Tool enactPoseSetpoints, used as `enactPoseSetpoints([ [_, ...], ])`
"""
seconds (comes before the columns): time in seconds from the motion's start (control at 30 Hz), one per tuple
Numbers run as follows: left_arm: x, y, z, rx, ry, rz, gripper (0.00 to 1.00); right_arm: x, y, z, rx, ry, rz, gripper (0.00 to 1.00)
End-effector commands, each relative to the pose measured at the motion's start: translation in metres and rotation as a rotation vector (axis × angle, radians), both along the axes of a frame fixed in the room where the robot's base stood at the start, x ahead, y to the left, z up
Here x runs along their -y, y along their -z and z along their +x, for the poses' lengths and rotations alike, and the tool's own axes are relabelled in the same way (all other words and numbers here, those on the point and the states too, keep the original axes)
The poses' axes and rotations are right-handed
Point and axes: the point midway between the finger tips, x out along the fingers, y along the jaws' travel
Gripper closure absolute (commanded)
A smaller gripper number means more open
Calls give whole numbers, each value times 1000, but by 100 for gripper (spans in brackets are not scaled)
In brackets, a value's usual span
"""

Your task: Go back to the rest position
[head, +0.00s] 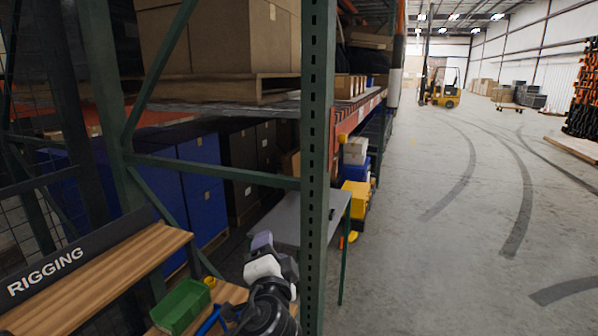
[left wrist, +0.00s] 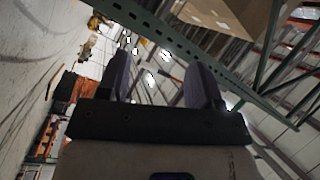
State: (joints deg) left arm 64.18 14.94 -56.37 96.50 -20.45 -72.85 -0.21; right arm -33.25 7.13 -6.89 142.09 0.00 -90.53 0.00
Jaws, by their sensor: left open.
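My left gripper (head: 262,240) points up at the lower middle of the head view, in front of the grey table and just left of the green rack post. In the left wrist view its two grey-purple fingers (left wrist: 162,65) stand apart with nothing between them. Behind them show the ceiling lights and a slanted green rack beam. The head view does not clearly show the gap between the fingers. My right gripper is in neither view.
A green rack post (head: 317,150) stands close beside my left arm. A wooden bench marked RIGGING (head: 90,280) and a green bin (head: 180,306) are at lower left. A grey table (head: 290,215) stands behind. Open floor (head: 450,230) lies right; a yellow forklift (head: 446,97) is far off.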

Motion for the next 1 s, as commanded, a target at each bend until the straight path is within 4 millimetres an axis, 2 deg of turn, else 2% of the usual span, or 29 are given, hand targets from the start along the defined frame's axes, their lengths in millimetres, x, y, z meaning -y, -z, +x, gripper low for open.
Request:
enactPoseSetpoints([
  [0.03,-4,18,-25,-95,8,-121,40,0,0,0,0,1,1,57],
  [0.2,-30,69,-96,-354,41,-424,40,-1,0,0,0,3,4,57],
  [0.37,-58,111,-149,-476,81,-628,40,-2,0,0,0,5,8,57],
  [0.5,-90,151,-190,-542,50,-765,40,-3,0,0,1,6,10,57],
  [0.67,-128,210,-237,-628,-70,-866,40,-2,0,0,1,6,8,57],
  [0.8,-153,276,-282,-760,-211,-911,40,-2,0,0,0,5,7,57],
  [0.9,-164,319,-319,-863,-300,-921,40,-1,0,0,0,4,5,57],
  [1.0,-165,350,-353,-954,-357,-919,40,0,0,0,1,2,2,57],
])
